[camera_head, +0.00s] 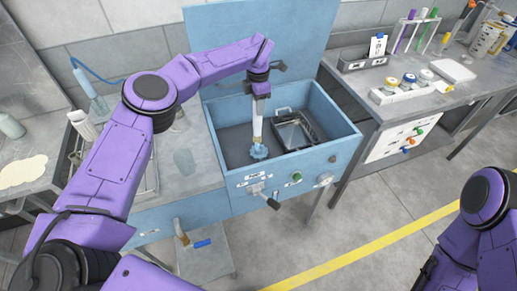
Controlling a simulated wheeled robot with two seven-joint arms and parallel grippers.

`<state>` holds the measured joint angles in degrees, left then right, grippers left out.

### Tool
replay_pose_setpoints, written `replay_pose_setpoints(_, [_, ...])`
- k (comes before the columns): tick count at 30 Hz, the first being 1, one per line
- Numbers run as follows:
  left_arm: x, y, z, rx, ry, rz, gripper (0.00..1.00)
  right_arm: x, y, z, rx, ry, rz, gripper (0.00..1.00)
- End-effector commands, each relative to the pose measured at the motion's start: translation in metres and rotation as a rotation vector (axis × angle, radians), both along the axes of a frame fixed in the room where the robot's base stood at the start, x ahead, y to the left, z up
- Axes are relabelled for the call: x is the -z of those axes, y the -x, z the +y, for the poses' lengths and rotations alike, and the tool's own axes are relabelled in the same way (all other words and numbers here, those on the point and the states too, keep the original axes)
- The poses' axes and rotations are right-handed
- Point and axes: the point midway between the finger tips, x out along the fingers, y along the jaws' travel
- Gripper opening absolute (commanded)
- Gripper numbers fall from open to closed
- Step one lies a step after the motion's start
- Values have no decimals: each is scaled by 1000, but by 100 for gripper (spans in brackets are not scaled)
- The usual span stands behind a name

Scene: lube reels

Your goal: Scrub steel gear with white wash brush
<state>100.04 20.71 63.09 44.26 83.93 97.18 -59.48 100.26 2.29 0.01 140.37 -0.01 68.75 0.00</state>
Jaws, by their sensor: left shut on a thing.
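My left gripper (260,92) points down over the blue wash basin (340,136). It is shut on the white wash brush (257,127), which hangs roughly upright. At the brush's lower end is a small blue, jagged-edged shape (259,152) near the basin floor. I cannot tell whether this is the bristles, the steel gear or both together. No separate steel gear can be made out. My right arm is at the lower right, away from the basin, and its jaws cannot be made out.
A metal tray (312,126) lies in the basin, right of the brush. The raised blue lid (300,45) stands behind. A black-handled valve (272,202) sticks out in front. The right bench holds a tube rack (412,38) and a dark bin (352,62).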

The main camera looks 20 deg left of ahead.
Motion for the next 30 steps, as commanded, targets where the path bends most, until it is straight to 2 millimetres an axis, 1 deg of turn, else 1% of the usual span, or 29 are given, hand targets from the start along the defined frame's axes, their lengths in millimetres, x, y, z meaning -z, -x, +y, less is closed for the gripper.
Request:
replay_pose_setpoints(2, [-1,-4,-5,0,1,-1,0,-2,0,0,0,0,0,43])
replay_pose_setpoints(8, [-1,-4,-5,0,1,-1,0,-1,0,0,0,0,0,43])
replay_pose_setpoints(11, [3,-4,-5,0,1,-1,0,1,0,0,0,0,0,43])
replay_pose_setpoints(18, [31,-3,-3,0,1,1,0,22,0,0,0,0,0,43])
replay_pose_setpoints(21, [37,-2,-3,0,1,0,0,26,0,0,0,0,0,43])
replay_pose_setpoints(30, [35,-3,-3,0,1,-1,0,24,0,0,0,0,0,43])
